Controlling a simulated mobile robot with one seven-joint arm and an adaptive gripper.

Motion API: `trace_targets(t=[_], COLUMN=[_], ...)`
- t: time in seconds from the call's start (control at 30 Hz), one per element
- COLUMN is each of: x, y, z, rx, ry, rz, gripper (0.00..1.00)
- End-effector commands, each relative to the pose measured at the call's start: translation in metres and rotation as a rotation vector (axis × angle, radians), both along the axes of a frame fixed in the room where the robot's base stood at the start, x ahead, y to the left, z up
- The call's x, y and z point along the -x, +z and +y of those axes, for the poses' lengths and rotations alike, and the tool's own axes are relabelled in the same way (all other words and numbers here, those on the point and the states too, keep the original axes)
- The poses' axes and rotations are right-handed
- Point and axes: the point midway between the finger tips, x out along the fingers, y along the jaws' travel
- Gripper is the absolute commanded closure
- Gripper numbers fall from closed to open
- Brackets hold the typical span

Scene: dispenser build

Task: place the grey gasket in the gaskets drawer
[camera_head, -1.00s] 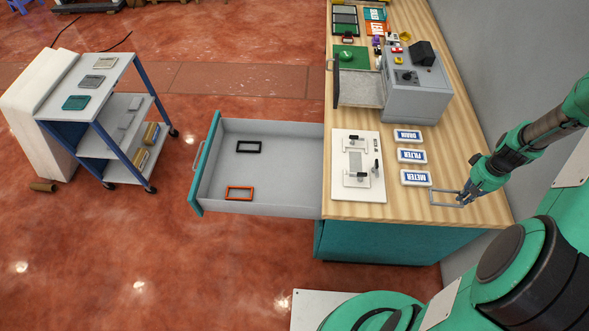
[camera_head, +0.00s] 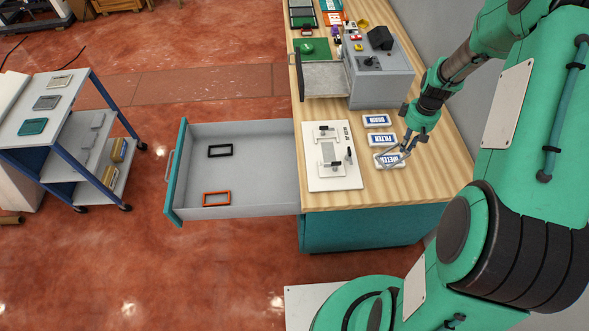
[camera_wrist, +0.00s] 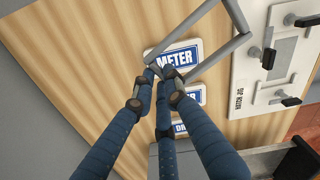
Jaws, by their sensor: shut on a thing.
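My gripper (camera_head: 407,147) is shut on the grey gasket (camera_head: 388,153), a thin rectangular frame, over the METER label at the right side of the bench. In the wrist view the fingertips (camera_wrist: 164,76) grip one end of the gasket (camera_wrist: 222,55), and its frame reaches up past the picture's top edge. A large open drawer (camera_head: 262,178) with a teal front sticks out to the left of the bench. In it lie a black gasket (camera_head: 220,146) at the back and an orange gasket (camera_head: 204,198) near the front, with bare floor around them.
A white fixture plate (camera_head: 318,180) with black knobs lies between my gripper and the drawer. FILTER (camera_head: 380,140) and DRAIN (camera_head: 377,121) labels lie behind the METER label (camera_head: 384,163). A grey box (camera_head: 375,88) with an open small drawer stands farther back. A cart (camera_head: 30,98) stands left.

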Motion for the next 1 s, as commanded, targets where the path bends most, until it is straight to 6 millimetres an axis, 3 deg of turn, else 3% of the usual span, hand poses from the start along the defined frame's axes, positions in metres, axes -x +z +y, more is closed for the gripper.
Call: trace_targets(t=[0.1,0.5,1.0], x=[-0.022,-0.074,-0.107], y=[-0.001,0.000,0.000], z=[0.033,0.148,0.307], rx=[0.001,0.001,0.001], ry=[0.140,0.595,1.165], rz=[0.000,0.000,0.002], gripper=[1.00,1.00,1.00])
